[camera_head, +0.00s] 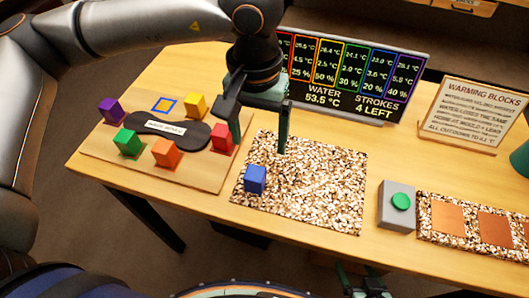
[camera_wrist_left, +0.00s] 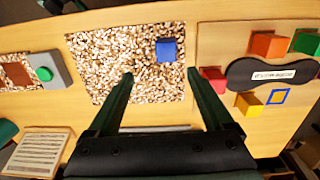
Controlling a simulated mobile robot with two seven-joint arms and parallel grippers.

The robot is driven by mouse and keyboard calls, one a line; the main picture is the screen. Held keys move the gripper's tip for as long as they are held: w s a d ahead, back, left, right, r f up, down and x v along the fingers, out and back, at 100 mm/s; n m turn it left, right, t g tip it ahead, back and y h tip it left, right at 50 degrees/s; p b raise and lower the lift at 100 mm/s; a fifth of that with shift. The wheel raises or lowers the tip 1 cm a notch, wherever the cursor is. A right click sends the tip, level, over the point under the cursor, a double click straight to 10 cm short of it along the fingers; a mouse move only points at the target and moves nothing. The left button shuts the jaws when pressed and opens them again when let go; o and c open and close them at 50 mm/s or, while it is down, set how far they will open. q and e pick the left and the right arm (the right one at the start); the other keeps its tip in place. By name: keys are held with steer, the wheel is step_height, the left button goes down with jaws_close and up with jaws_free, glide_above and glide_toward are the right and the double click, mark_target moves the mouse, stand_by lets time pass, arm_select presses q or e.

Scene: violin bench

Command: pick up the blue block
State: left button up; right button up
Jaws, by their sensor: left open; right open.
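The blue block (camera_head: 255,179) sits on the speckled mat (camera_head: 330,205), near its left edge in the head view. In the left wrist view the blue block (camera_wrist_left: 167,50) lies beyond the fingertips, between their lines and nearer the right finger. My left gripper (camera_head: 260,142) is open and empty above the mat's back left part, apart from the block; it also shows in the left wrist view (camera_wrist_left: 160,76). My right gripper (camera_head: 367,282) is at the bottom edge of the head view, below the table's front edge, open and empty.
A wooden board (camera_head: 205,178) at left holds purple, green, orange, red and yellow blocks around a dark plate, plus an empty blue-outlined square (camera_head: 164,105). A grey box with a green button (camera_head: 401,201) stands right of the mat. A display (camera_head: 345,85) and a sign (camera_head: 470,113) stand behind.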

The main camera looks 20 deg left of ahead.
arm_select(q)
glide_above(255, 172)
step_height(255, 172, down, 7)
steer(key=shift+d+r+p, duration=0.15)
steer(key=shift+r+p, duration=0.05)
steer(key=shift+p, duration=0.15)
steer(key=f, duration=0.2)
steer(key=f+p, duration=0.1)
steer(key=f, duration=0.1)
steer(key=shift+s+a+f, duration=0.1)
steer(key=shift+a, duration=0.1)
steer(key=shift+f, duration=0.55)
jaws_close()
